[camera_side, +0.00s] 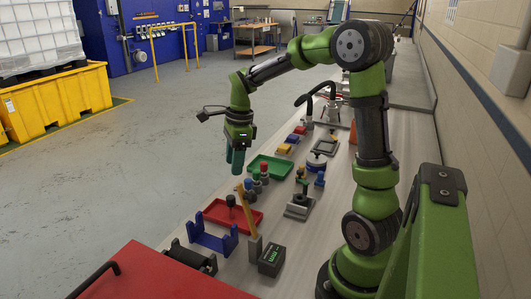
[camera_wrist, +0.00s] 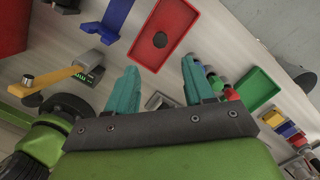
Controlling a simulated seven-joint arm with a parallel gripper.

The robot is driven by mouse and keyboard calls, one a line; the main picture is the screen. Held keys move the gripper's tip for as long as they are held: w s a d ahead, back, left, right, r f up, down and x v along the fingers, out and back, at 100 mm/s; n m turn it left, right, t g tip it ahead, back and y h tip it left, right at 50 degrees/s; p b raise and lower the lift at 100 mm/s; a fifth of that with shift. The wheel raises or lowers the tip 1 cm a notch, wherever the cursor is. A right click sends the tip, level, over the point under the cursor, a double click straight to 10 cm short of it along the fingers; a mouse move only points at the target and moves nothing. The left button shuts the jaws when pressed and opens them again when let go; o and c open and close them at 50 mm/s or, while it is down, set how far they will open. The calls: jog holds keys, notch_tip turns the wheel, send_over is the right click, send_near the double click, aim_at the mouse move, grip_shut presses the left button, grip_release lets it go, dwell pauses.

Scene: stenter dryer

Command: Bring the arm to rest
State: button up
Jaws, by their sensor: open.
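My gripper (camera_side: 235,159) hangs from the green arm above the near left edge of the bench, with its fingers pointing down. In the wrist view my gripper (camera_wrist: 160,90) shows two teal fingers spread apart with nothing between them. It is open and empty. In the side view it is above and left of the green tray (camera_side: 270,167) and beyond the red tray (camera_side: 232,218), apart from both. Nothing is seen touching the fingers.
The bench (camera_side: 330,170) carries a blue cradle (camera_side: 212,235), a yellow-handled tool (camera_side: 243,207), a dark box with a display (camera_side: 271,259) and several small coloured parts. A red cabinet (camera_side: 165,275) stands at the near end. A wall bounds the right; open floor (camera_side: 120,170) lies left.

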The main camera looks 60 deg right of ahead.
jog(key=s+a+r+n+t, duration=0.3)
jog(key=s+a+n, duration=0.3)
jog(key=n, duration=0.5)
jog(key=s+a+r+n+t, duration=0.3)
jog(key=s+a+n, duration=0.3)
jog(key=a+n, duration=0.3)
jog(key=r+n, duration=0.1)
jog(key=n, duration=0.2)
jog(key=shift+s+a+r+y, duration=0.2)
jog(key=shift+s+a+y, duration=0.1)
jog(key=shift+s+y, duration=0.1)
jog(key=shift+w, duration=0.1)
